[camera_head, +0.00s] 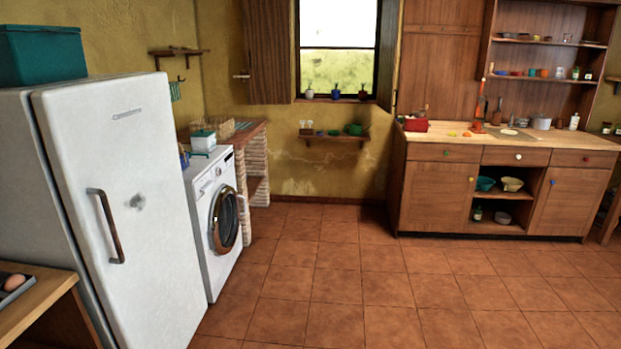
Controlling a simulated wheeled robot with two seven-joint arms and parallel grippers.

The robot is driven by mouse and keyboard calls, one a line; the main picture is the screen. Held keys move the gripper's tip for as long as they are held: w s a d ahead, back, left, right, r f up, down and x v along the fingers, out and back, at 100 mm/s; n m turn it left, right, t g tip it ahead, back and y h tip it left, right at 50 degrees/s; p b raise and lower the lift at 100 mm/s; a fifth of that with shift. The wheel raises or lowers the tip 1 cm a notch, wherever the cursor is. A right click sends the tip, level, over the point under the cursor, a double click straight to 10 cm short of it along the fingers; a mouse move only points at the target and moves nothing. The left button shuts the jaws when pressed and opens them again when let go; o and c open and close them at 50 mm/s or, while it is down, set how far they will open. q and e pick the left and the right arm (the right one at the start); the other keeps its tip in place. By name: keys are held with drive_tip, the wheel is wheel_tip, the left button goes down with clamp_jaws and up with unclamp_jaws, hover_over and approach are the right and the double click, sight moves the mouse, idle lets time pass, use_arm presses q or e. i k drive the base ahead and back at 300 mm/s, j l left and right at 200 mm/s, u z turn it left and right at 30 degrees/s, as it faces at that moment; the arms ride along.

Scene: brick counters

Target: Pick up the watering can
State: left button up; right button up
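I cannot make out a watering can for certain. A small green object (355,130) sits on the low wall shelf (333,138) under the window, and it is too small to tell whether it is the watering can. Neither of my grippers is in view.
A white fridge (140,215) with a teal box (42,55) on top stands at left, beside a washing machine (212,205) and a brick counter (257,160). A wooden cabinet (437,197) stands at back right. A table corner (35,300) is at lower left. The tiled floor (380,290) is clear.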

sight(355, 129)
drive_tip(key=i+j+u, duration=0.1)
drive_tip(key=i, duration=4.6)
drive_tip(key=i+z, duration=0.4)
drive_tip(key=i+j+z, duration=0.5)
drive_tip(key=i+z, duration=0.25)
drive_tip(key=i+j+z, duration=0.35)
drive_tip(key=k+j, duration=0.05)
